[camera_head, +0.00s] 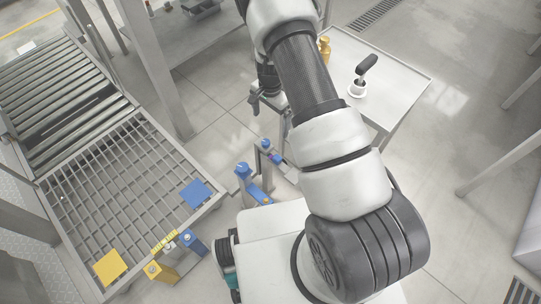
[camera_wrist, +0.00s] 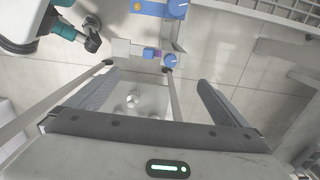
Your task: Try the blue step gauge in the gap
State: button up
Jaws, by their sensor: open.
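Several blue parts are in view; I cannot tell for sure which is the step gauge. A small blue and purple piece (camera_wrist: 150,53) lies beside a blue-knobbed post (camera_wrist: 170,61) in the wrist view. In the head view that blue knob (camera_head: 265,143) stands at the floor's middle, near a larger blue knobbed fixture (camera_head: 244,171). The fixture also shows at the top of the wrist view (camera_wrist: 150,9). My gripper (camera_wrist: 157,78) is open, its two grey fingers wide apart with nothing between them. The knobbed parts lie beyond its fingertips. The gap itself is not clear.
A grated conveyor (camera_head: 100,185) at left carries a blue plate (camera_head: 196,194) and a yellow plate (camera_head: 110,266). Yellow and blue posts (camera_head: 190,241) stand at its edge. A table (camera_head: 400,82) at upper right holds a black-handled tool (camera_head: 366,68) and a brass item (camera_head: 325,48).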

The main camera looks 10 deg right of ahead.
notch_tip(320, 180, up, 10)
jog(key=p, duration=0.5)
jog(key=shift+f+p, duration=0.15)
jog(key=shift+p, duration=0.2)
